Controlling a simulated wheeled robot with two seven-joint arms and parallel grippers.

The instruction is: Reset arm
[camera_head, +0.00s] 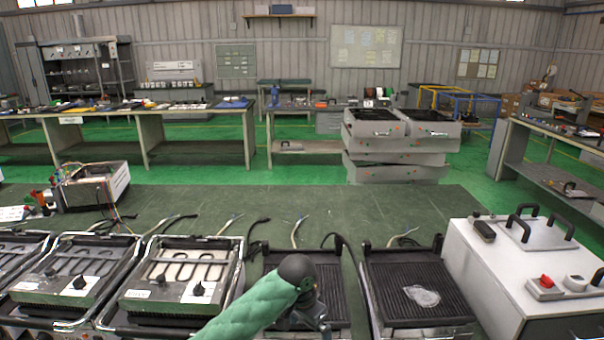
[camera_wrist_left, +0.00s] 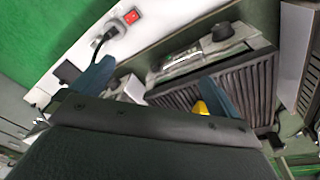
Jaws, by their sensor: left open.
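My left arm, in a green sleeve (camera_head: 255,306), comes in from the lower left in the head view. Its left gripper (camera_head: 310,318) hangs over the front of a ribbed black grill plate (camera_head: 332,284). In the left wrist view, the two blue fingers of the left gripper (camera_wrist_left: 155,86) stand wide apart with nothing seen between them. A ribbed black plate (camera_wrist_left: 250,85) lies beyond the fingers. A small yellow part shows by the right finger. My right gripper is in neither view.
Grills with exposed heating coils (camera_head: 182,267) stand at left. Another ribbed grill (camera_head: 416,287) holds a clear crumpled item. A white box with handles (camera_head: 510,265) stands at right. An open device with wires (camera_head: 92,188) sits at back left. The green mat (camera_head: 370,208) has bare room.

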